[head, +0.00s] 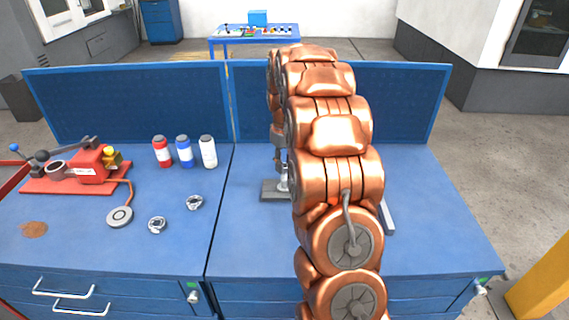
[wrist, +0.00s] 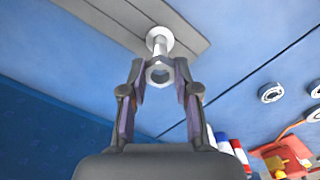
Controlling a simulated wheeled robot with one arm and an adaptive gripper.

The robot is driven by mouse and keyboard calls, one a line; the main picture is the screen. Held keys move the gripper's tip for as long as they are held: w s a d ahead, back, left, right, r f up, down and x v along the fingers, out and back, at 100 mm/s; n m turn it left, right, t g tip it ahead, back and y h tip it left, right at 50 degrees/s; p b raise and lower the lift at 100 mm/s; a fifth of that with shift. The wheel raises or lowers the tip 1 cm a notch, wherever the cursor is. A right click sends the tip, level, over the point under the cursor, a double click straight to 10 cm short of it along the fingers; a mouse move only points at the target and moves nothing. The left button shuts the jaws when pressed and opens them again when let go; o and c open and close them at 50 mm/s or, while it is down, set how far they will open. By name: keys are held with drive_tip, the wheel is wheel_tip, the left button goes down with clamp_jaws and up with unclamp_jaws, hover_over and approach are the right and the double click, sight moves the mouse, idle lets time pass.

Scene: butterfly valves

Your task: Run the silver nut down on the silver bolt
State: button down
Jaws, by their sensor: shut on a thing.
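The silver nut (wrist: 158,72) is a hexagonal ring between my fingertips in the wrist view. My gripper (wrist: 159,78) is shut on its sides. The silver bolt (wrist: 160,41) stands on a grey plate (wrist: 118,12), with a round collar at its foot. The nut lies close to the bolt's free end in the picture; I cannot tell whether they touch. In the head view my copper arm hides much of the work. The bolt's lower part (head: 283,184) shows beside the arm, above the grey plate (head: 270,194).
Two loose metal rings (head: 157,225) (head: 195,203) lie on the blue bench (head: 250,235) to the left. A red valve fixture (head: 90,165) and three bottles, red (head: 162,151), blue (head: 184,151) and white (head: 208,151), stand farther left. A blue panel (head: 130,100) closes the back.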

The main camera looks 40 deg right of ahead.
drive_tip(key=shift+f+b, duration=0.8)
drive_tip(key=shift+b, duration=0.2)
idle(1.8)
drive_tip(key=shift+f+m+b, duration=0.1)
drive_tip(key=shift+m+b, duration=0.3)
drive_tip(key=shift+m, duration=0.1)
drive_tip(key=m+b, duration=0.1)
drive_tip(key=m, duration=0.3)
drive_tip(key=shift+w+b, duration=0.1)
drive_tip(key=shift+b, duration=0.25)
drive_tip(key=m+b, duration=0.1)
drive_tip(key=m, duration=0.4)
drive_tip(key=m+b, duration=0.1)
drive_tip(key=m, duration=0.6)
drive_tip(key=shift+w+a, duration=0.1)
drive_tip(key=m, duration=0.7)
